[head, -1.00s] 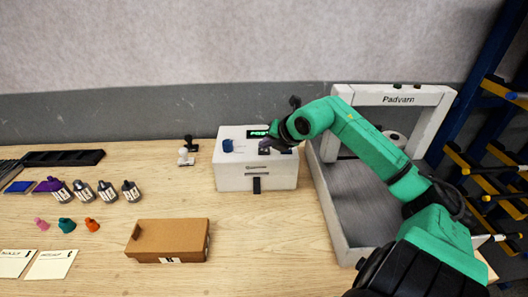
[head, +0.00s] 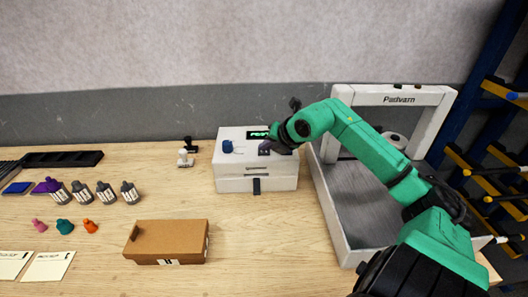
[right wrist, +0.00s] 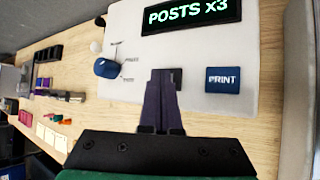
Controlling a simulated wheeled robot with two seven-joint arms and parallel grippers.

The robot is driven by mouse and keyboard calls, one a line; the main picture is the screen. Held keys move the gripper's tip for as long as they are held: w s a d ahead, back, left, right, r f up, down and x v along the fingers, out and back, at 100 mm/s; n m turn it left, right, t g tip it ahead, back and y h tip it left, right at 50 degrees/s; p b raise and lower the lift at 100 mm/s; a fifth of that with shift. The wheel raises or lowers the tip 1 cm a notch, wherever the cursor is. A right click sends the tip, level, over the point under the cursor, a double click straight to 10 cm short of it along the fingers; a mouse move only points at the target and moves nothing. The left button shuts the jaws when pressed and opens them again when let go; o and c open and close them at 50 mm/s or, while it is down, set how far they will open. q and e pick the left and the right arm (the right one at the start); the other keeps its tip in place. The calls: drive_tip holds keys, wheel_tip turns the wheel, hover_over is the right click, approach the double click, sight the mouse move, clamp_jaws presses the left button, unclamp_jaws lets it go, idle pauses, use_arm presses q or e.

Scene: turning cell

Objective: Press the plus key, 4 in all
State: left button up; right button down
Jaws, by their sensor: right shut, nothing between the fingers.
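A white box-shaped device (head: 256,184) stands on the bench. Its dark display (right wrist: 192,13) reads "POSTS x3" in green in the right wrist view. A blue knob (right wrist: 107,68) and a blue key marked PRINT (right wrist: 222,80) are on its top. My right gripper (right wrist: 165,74) is shut and empty, its fingertips over the top between the knob and the PRINT key. In the head view the right gripper (head: 277,148) is low at the device's top. No plus key can be made out; the fingers cover that part of the panel. I cannot tell whether they touch it. My left gripper is not in view.
A white-framed machine marked Padvarn (head: 333,213) stands to the right. A brown carton (head: 166,236) lies in front of the device. Several bottles (head: 104,192), coloured pieces (head: 65,226) and cards (head: 47,267) are at the left.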

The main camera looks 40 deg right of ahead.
sight(266, 154)
idle(0.4)
drive_tip(key=shift+r+p, duration=0.3)
drive_tip(key=shift+r, duration=0.45)
drive_tip(key=shift+r+p, duration=1.4)
drive_tip(key=shift+r, duration=1.15)
idle(0.4)
